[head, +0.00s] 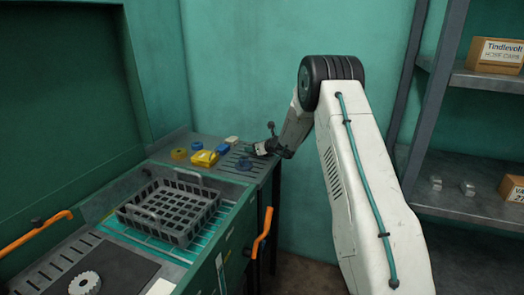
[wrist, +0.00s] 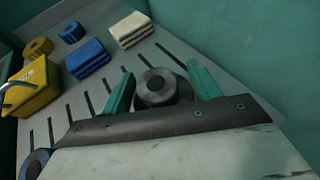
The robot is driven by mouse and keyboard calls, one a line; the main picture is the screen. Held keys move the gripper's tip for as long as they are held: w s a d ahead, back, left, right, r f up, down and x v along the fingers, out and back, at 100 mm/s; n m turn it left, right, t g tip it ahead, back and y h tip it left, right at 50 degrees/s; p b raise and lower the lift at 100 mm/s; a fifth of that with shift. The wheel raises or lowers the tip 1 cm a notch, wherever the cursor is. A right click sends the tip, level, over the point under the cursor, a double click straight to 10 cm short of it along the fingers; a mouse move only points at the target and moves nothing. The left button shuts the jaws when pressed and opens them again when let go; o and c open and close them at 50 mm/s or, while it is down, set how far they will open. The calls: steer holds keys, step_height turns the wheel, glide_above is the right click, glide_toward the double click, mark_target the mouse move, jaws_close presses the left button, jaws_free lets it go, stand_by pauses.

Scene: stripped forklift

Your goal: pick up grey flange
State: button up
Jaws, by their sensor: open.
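The grey flange (wrist: 158,87) is a round dark grey part with a lighter raised hub. It sits on the slotted grey bench top, seen in the wrist view between the two teal fingers of my gripper (wrist: 160,92). The fingers are apart, one on each side of it, and I cannot tell whether either touches it. The lower edge of the flange is hidden by the gripper's dark front edge. In the head view my gripper (head: 262,150) is over the right part of the bench, and the flange cannot be made out clearly there.
Left of the gripper are a cream block (wrist: 132,30), a blue block (wrist: 87,58), a yellow box (wrist: 32,88), a yellow round part (wrist: 38,47) and blue round parts (wrist: 71,33). A grey basket (head: 172,208) stands nearer. A teal wall rises close behind the bench.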

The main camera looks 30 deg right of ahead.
steer(key=c, duration=1.3)
steer(key=shift+s, duration=0.1)
